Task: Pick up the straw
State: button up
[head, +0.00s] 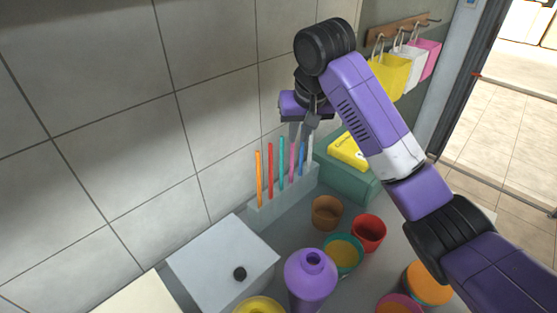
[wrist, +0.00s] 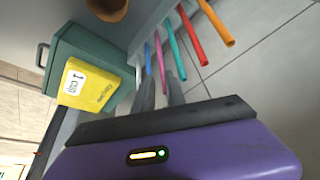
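Several coloured straws stand upright in a pale holder (head: 285,200) against the wall: orange (head: 259,180), red (head: 270,172), teal (head: 281,164), pink (head: 292,162), blue (head: 302,160) and a whitish one (head: 310,150). My gripper (head: 299,138) points down over the holder, above its pink and blue end. In the wrist view the two grey fingers (wrist: 159,80) are apart, and the top of the pink straw (wrist: 158,62) shows between them. I cannot tell whether either finger touches it. The blue straw (wrist: 148,58) is close beside one finger.
A green box (head: 345,178) with a yellow package (head: 348,151) stands right of the holder. Cups, including a brown one (head: 326,214) and a red one (head: 369,234), and a purple bottle (head: 310,278) stand in front. A grey lidded box (head: 222,260) is left.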

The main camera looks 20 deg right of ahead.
aim_at(292, 158)
jog(key=shift+w+p+x, duration=0.15)
jog(key=shift+w+x, duration=0.05)
jog(key=shift+x, duration=1.8)
jog(key=shift+w+p+x, duration=0.15)
jog(key=shift+w+x, duration=0.05)
jog(key=shift+x, duration=1.85)
jog(key=shift+a+r, duration=0.1)
jog(key=shift+r, duration=0.15)
grip_shut()
